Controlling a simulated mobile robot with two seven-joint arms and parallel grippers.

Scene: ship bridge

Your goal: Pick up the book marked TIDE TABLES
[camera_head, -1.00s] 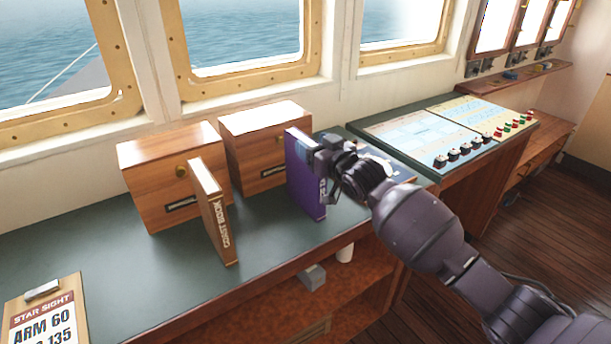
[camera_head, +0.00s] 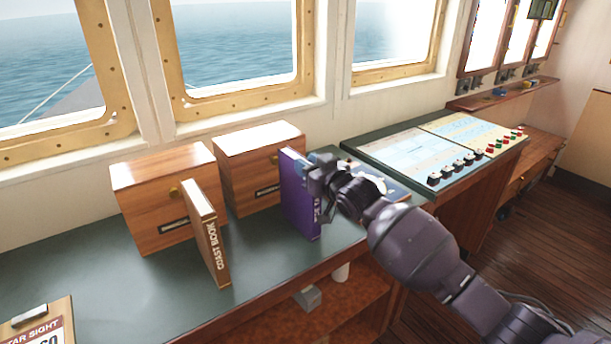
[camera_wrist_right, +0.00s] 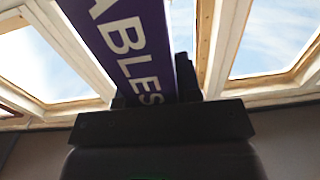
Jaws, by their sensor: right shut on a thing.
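The purple book (camera_head: 299,195) stands upright at the right end of the green counter (camera_head: 110,290), in front of the right wooden box. In the right wrist view the purple book (camera_wrist_right: 128,45) shows white letters reading "ABLES" on its spine. My right gripper (camera_head: 318,172) is shut on the book from its right side, near the upper part of the spine. In the head view the gripper hides part of the spine. I cannot tell whether the book's base touches the counter. My left gripper is not in view.
A brown book marked COAST BOOK (camera_head: 207,235) stands left of the purple book. Two wooden boxes (camera_head: 165,195) (camera_head: 258,165) stand behind. A clipboard (camera_head: 45,325) lies at front left. A chart console (camera_head: 430,150) is at right. The counter's middle is clear.

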